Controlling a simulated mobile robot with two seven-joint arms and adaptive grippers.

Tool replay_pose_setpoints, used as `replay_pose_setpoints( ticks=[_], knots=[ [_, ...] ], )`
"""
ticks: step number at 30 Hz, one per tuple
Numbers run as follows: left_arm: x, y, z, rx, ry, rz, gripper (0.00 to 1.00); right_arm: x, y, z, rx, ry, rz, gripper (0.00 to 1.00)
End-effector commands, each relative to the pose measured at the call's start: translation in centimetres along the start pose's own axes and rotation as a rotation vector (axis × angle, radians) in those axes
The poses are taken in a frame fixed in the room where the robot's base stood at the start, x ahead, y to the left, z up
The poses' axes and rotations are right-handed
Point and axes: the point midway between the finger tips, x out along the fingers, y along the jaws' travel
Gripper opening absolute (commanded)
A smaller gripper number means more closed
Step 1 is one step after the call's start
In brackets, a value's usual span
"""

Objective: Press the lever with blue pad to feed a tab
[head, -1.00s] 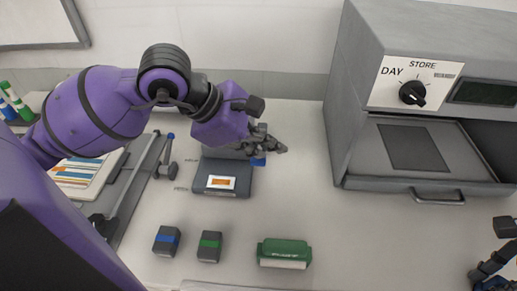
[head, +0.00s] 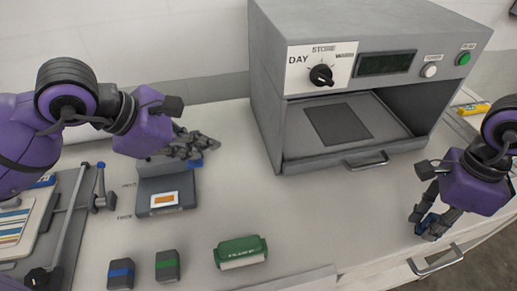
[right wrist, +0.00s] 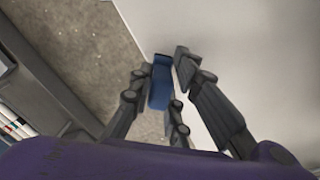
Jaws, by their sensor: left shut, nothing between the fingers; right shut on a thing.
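The grey tab feeder (head: 166,186) stands left of centre in the head view, with an orange tab (head: 165,198) showing in its white-framed window. The lever's blue pad (head: 196,162) shows at its back right. My left gripper (head: 197,148) is shut and empty, right at the lever just above the blue pad. It hides most of the lever, and I cannot tell whether it touches the pad. My right gripper (head: 430,226) is shut on a blue object at the table's right front edge. The blue object (right wrist: 160,85) shows between its fingers in the right wrist view.
A grey press machine (head: 270,110) with a dial stands at the back. Two small blocks, one blue-striped (head: 121,273) and one green-striped (head: 168,265), and a green roller-like item (head: 240,251) lie in front. A paper trimmer (head: 70,225) is at left. The middle table is clear.

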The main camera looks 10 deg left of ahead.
Motion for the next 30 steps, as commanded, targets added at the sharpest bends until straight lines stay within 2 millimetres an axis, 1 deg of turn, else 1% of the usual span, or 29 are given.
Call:
replay_pose_setpoints(
  ticks=[1,7,20,30],
  knots=[
    [-0.3,0.2,0.3,0.001,-0.001,0.002,0.00,-0.4,0.0,0.0,0.000,-0.001,-0.005,0.00],
    [-1.1,0.8,0.8,0.000,-0.001,0.001,0.00,-1.2,0.0,0.0,0.000,-0.003,-0.014,0.00],
    [-1.3,1.0,0.9,0.000,-0.001,0.000,0.00,-1.4,-0.1,0.0,0.000,-0.004,-0.016,0.00],
    [-3.6,2.5,2.6,0.002,-0.002,0.004,0.00,-3.8,-0.1,0.0,0.000,-0.011,-0.044,0.00]
  ],
)
